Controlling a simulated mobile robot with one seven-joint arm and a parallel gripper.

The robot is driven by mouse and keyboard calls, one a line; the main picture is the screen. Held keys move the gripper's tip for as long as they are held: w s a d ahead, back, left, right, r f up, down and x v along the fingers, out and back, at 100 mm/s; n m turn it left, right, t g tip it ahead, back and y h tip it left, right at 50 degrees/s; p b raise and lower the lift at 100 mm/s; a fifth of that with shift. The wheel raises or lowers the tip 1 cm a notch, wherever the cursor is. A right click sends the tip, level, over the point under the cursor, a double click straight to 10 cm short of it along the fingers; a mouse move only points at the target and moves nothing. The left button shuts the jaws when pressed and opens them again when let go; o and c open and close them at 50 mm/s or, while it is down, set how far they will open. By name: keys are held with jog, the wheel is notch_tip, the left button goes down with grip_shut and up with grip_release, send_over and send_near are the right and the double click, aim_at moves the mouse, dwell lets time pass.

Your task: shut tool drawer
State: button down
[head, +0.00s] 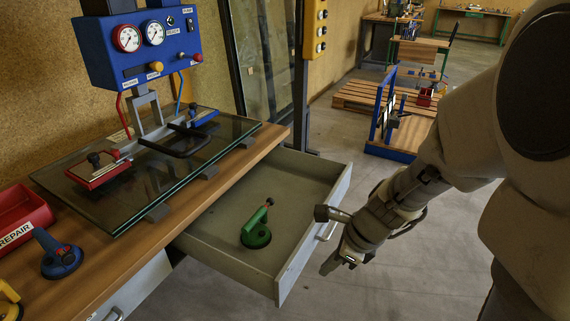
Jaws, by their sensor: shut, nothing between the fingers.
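The grey tool drawer (282,270) is pulled out from under the wooden workbench (215,182), at the middle of the head view. A green suction-cup tool (257,230) lies inside it. A metal handle (329,230) is on the drawer's front panel. My gripper (325,242) is shut and empty, just outside the drawer front by the handle. Whether it touches the handle or front I cannot tell.
Glass panes (155,180) with a lifting frame and a blue gauge box (140,45) stand on the bench. A red bin (20,220) and a blue suction cup (58,254) lie at the left. A pallet (375,98) stands farther back.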

notch_tip(320, 180, down, 3)
jog(key=m, duration=0.1)
jog(key=b, duration=0.7)
send_near(286, 288)
jog(key=shift+x, duration=2.3)
jog(key=shift+d+p, duration=0.1)
jog(key=shift+p, duration=0.2)
